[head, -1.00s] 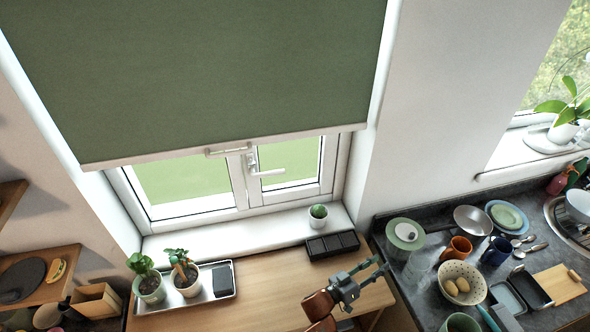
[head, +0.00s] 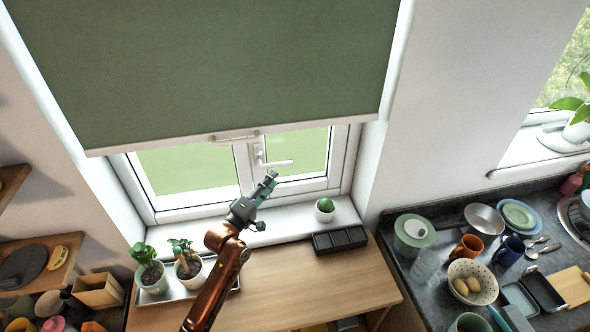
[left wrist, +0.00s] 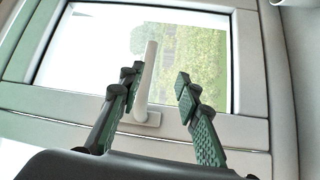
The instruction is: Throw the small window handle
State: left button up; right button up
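The white window handle (head: 276,163) sits on the middle frame of the window, its lever pointing right in the head view. My left gripper (head: 271,178) is raised just below and in front of it. In the left wrist view the handle (left wrist: 147,80) shows between the two green-padded fingers of my left gripper (left wrist: 156,88), which are apart. I cannot see any contact between fingers and handle. My right gripper is in neither view.
A green blind (head: 200,70) hangs over the upper window. A potted cactus (head: 325,208) stands on the sill. Potted plants on a tray (head: 172,295) and a black box (head: 340,240) are on the wooden table (head: 300,285). Dishes crowd the right counter.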

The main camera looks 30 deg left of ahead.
aim_at(281, 165)
pick_arm(q)
jog(key=shift+a+r, duration=0.25)
jog(key=shift+r, duration=0.7)
jog(key=w, duration=0.2)
jog(key=w+p, duration=0.1)
jog(key=w, duration=0.4)
jog(key=shift+d+r, duration=0.35)
jog(key=shift+d, duration=0.05)
jog(key=shift+c, duration=0.7)
grip_shut()
jog(key=shift+w, duration=0.1)
